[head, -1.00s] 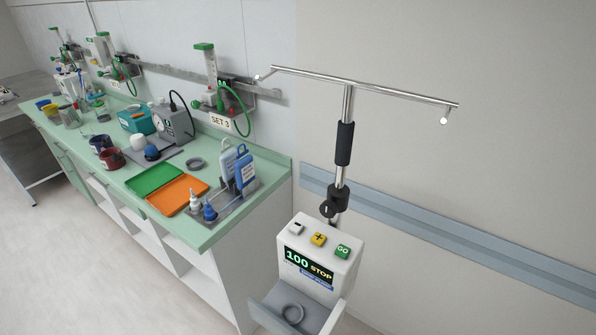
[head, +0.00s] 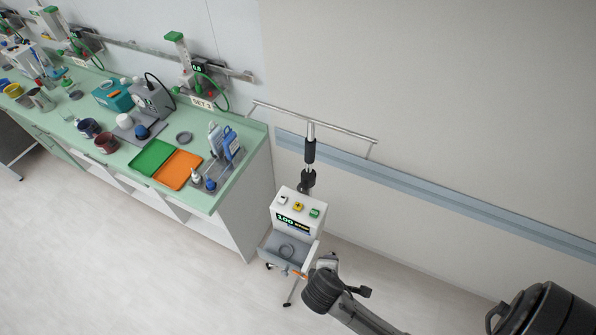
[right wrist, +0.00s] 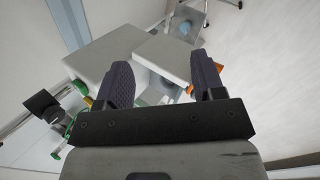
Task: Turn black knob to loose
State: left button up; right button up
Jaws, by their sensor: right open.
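The black knob (head: 308,181) sits on the silver pole (head: 310,131), just above the white pump box (head: 297,207) and below a black grip sleeve. A black knob-like part on a silver rod also shows in the right wrist view (right wrist: 42,103), left of the fingers. My right gripper (right wrist: 163,78) is open, with nothing seen between its two dark ridged fingers. In the head view my right arm comes in from the lower right, and its gripper end is beside the pump's grey tray (head: 268,243), below and apart from the knob. My left gripper is not in view.
The pump stands on a wheeled base beside a green-topped counter (head: 228,195) holding an orange tray (head: 178,170), a green tray (head: 152,157) and bottles. A crossbar (head: 345,132) tops the pole. A blue-grey wall rail (head: 430,190) runs behind. The floor in front is clear.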

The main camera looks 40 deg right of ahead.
jog(key=w+a+r+n+t+h, duration=0.1)
jog(key=w+r+n+h, duration=0.15)
jog(key=w+n, duration=0.2)
jog(key=w+a+r+n+t+h, duration=0.1)
jog(key=w+n+h, duration=0.2)
jog(key=w+h, duration=0.15)
jog(key=n+t+h+p, duration=0.1)
jog(key=n+t+h, duration=0.25)
jog(key=n, duration=0.35)
send_near(302, 190)
pick_arm(q)
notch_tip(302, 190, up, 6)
jog(key=p, duration=0.3)
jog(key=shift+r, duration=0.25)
pick_arm(e)
jog(key=shift+g, duration=0.35)
jog(key=x, duration=1)
jog(key=shift+w+a, duration=0.15)
jog(key=shift+w, duration=0.05)
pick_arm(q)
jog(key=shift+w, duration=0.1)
pick_arm(e)
jog(key=shift+c, duration=0.2)
jog(key=c, duration=0.9)
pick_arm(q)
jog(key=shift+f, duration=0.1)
pick_arm(e)
jog(key=shift+o, duration=0.2)
jog(key=shift+m, duration=0.25)
